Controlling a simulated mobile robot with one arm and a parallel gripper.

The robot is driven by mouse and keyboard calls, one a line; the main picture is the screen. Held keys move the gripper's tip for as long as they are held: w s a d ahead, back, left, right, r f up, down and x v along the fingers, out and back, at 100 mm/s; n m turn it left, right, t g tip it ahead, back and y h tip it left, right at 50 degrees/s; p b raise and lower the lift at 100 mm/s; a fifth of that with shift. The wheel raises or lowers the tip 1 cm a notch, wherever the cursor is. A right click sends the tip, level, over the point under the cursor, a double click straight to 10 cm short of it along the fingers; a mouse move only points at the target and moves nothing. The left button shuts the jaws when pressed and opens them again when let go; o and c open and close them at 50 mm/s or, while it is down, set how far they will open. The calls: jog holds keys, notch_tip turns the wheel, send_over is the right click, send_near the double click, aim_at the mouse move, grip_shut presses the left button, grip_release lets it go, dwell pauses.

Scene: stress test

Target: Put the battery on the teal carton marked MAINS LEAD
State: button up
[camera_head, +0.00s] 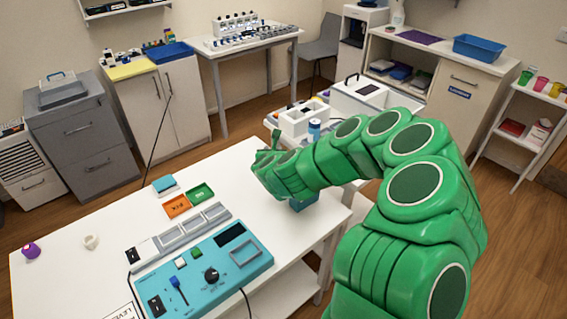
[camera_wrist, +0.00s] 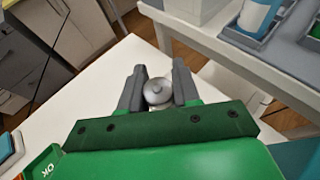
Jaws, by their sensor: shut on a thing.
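My gripper (camera_wrist: 157,88) is shut on a silver, round-ended cylinder, the battery (camera_wrist: 157,92), above the white table. In the head view my green arm reaches over the table's far right part, and the battery cannot be made out there. A teal box (camera_head: 304,203) shows partly under my arm near the table's right edge. A teal surface also shows at the lower right of the wrist view (camera_wrist: 302,156). Another teal block (camera_head: 164,184) with a pale side lies near the small trays. I cannot read MAINS LEAD on either, so I cannot tell which is the carton.
An orange tray (camera_head: 177,207) and a green tray (camera_head: 201,192) lie left of my arm. A teal control panel (camera_head: 205,270) with knob and switches fills the table's front. A side table with a white bin (camera_head: 303,121) and a blue-and-white container (camera_head: 314,130) stands beyond.

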jog(key=r, duration=0.1)
jog(key=s+r+m+h, duration=0.1)
jog(key=d+r+h, duration=0.1)
jog(key=r, duration=0.1)
jog(key=shift+s+d+m, duration=0.1)
jog(key=shift+s+m, duration=0.2)
jog(key=shift+m, duration=0.1)
jog(key=s+d+r+m+g+h, duration=0.2)
jog(key=s+d+r+m+h, duration=0.2)
jog(key=s+d+r, duration=0.45)
jog(key=s+d+r+m+g+h, duration=0.2)
jog(key=s+d+r+m+h, duration=0.25)
jog(key=s, duration=0.75)
jog(key=shift+w+a+f, duration=0.25)
jog(key=shift+w+f, duration=1.65)
jog(key=shift+w, duration=0.3)
jog(key=shift+w+a+f, duration=0.25)
jog(key=shift+w+f, duration=1.6)
jog(key=shift+w, duration=0.35)
jog(key=shift+w+a+f, duration=0.25)
jog(key=shift+w+f, duration=1.65)
jog(key=shift+w, duration=0.3)
jog(key=shift+f, duration=1.55)
jog(key=shift+f, duration=0.1)
jog(key=o, duration=1.1)
jog(key=shift+c, duration=0.2)
